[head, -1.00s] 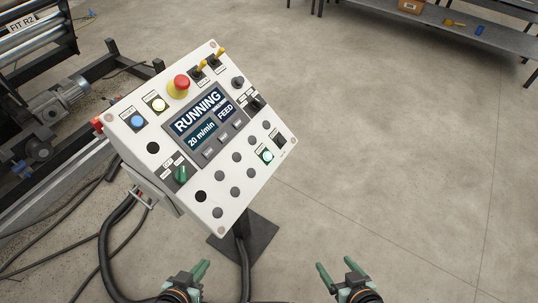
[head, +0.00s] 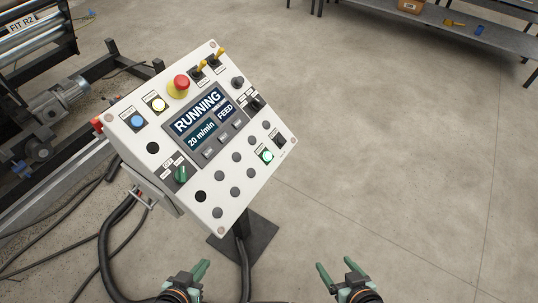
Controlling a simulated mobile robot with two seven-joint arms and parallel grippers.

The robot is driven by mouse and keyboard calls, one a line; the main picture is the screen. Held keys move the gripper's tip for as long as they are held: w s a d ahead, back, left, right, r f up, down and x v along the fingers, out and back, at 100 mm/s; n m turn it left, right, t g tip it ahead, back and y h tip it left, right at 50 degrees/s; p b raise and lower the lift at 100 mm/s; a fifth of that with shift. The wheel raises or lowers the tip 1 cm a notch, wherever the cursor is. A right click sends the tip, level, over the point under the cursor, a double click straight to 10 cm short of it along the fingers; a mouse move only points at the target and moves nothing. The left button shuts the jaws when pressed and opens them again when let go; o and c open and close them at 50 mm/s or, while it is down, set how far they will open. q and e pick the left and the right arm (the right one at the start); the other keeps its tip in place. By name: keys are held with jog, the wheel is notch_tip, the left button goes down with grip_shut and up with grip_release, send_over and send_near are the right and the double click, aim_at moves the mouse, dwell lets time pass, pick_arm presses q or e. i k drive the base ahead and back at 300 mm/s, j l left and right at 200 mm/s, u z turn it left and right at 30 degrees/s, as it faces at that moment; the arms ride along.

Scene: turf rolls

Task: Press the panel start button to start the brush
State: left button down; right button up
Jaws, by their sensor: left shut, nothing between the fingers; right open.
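The control panel (head: 219,213) is a white tilted box on a stand in the left half of the head view. Its screen (head: 205,122) reads "RUNNING", "20 m/min" and "FEED". A green button (head: 267,156) is lit at the lower right of the panel. My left gripper (head: 200,270) is shut and empty below the panel. My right gripper (head: 336,270) is open and empty, apart from the panel.
A machine with rollers and a motor (head: 62,98) stands at the left. Black cables (head: 105,235) run on the floor below it. A dark shelf (head: 440,32) with a box is at the upper right. The floor (head: 400,140) between is clear.

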aim_at(267, 156)
jog(key=l+u, duration=0.1)
jog(key=u, duration=0.25)
jog(key=l+u, duration=0.15)
jog(key=u, duration=0.2)
jog(key=l+u, duration=0.5)
jog(key=l, duration=1)
jog(key=k+l+u, duration=0.1)
jog(key=l, duration=1.05)
jog(key=k+u, duration=0.05)
